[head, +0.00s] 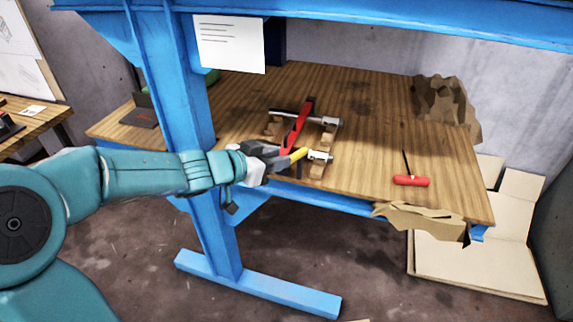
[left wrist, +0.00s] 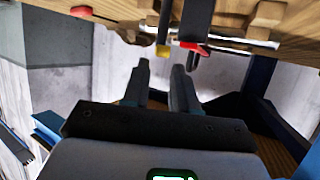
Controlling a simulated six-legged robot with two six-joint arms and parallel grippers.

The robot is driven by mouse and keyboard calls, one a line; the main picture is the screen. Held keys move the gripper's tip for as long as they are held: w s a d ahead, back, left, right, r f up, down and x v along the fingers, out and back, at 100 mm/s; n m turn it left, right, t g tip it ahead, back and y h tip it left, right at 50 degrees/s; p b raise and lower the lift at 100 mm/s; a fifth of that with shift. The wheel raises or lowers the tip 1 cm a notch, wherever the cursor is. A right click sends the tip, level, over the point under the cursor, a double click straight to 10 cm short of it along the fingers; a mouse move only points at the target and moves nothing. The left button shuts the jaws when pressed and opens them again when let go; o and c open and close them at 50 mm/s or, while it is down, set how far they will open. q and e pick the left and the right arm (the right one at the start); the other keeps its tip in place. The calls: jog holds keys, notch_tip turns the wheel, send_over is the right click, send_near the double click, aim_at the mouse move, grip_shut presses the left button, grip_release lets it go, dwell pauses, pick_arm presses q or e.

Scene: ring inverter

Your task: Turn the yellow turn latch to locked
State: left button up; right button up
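The yellow turn latch (head: 299,154) shows as a short yellow bar near the front of the wooden workbench, beside a metal cylinder end (head: 319,156). In the left wrist view its yellow end (left wrist: 163,50) appears just beyond my fingertips. My left gripper (head: 276,157) is at the near left of the latch, pointing toward it. In the left wrist view its two fingers (left wrist: 161,68) are apart with a gap and nothing clearly between them. Whether a finger touches the latch cannot be told. My right gripper is in neither view.
A red bar (head: 297,128) lies across wooden supports (head: 328,137) and a metal rod (head: 327,121) behind the latch. A red-handled tool (head: 411,180) lies at the right of the workbench (head: 370,160). A blue post (head: 188,110) stands left of the gripper. Cardboard (head: 447,102) sits back right.

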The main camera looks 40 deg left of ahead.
aim_at(293, 156)
pick_arm(q)
jog(key=shift+b+x, duration=0.45)
jog(key=shift+x, duration=1.55)
